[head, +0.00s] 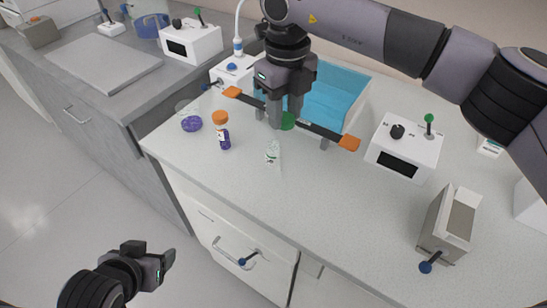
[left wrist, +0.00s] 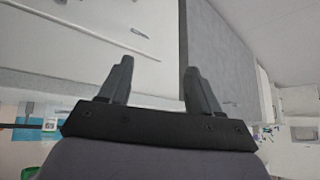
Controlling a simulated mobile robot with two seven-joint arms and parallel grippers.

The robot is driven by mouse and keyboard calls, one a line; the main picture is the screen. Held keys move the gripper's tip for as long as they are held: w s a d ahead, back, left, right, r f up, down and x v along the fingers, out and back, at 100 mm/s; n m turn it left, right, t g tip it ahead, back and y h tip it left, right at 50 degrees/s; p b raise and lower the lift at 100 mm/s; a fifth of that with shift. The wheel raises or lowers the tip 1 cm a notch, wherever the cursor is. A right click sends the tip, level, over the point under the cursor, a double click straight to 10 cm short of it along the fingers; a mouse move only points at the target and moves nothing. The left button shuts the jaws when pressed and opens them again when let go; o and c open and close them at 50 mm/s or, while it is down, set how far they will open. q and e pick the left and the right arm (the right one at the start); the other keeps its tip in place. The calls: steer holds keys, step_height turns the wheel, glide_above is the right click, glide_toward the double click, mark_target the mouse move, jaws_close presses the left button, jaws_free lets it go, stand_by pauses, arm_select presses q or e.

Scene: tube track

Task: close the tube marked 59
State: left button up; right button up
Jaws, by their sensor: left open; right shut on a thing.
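A small clear tube (head: 272,152) with a pale label stands on the bench just below my right gripper; its number is too small to read in the head view. My right gripper (head: 285,118) points down, shut on a green cap (head: 288,122). The cap is apart from the tube, above and behind it in the picture. My left gripper (head: 167,266) is open and empty, low in front of the bench; its two fingers (left wrist: 158,68) show in the left wrist view.
A dark bar with orange ends (head: 349,143) crosses at my right gripper. An orange-capped bottle (head: 223,137) and a purple item (head: 191,123) stand left of the tube. A blue tray (head: 335,97) lies behind. A white device (head: 405,147) and grey box (head: 449,225) stand right. The front middle bench is clear.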

arm_select(q)
steer(key=w+d+r+t+h, duration=0.35)
steer(key=w+r+t, duration=0.75)
steer(key=w+r, duration=0.5)
steer(key=w+d+r+m+g+h, duration=0.15)
steer(key=d+r+m+h, duration=0.25)
steer(key=d+m+h, duration=0.4)
step_height(320, 180, down, 9)
steer(key=s+d+m+g+h, duration=0.1)
steer(key=m+g, duration=0.3)
steer(key=g, duration=0.7)
steer(key=shift+s+d+r+m+h, duration=0.2)
steer(key=shift+s+d+m+h, duration=0.15)
steer(key=shift+h, duration=0.4)
arm_select(e)
steer(key=a+r+m, duration=0.1)
steer(key=a+m, duration=0.1)
steer(key=m, duration=0.1)
steer(key=shift+w+r+m, duration=0.2)
steer(key=shift+r+m, duration=0.1)
steer(key=shift+r, duration=0.1)
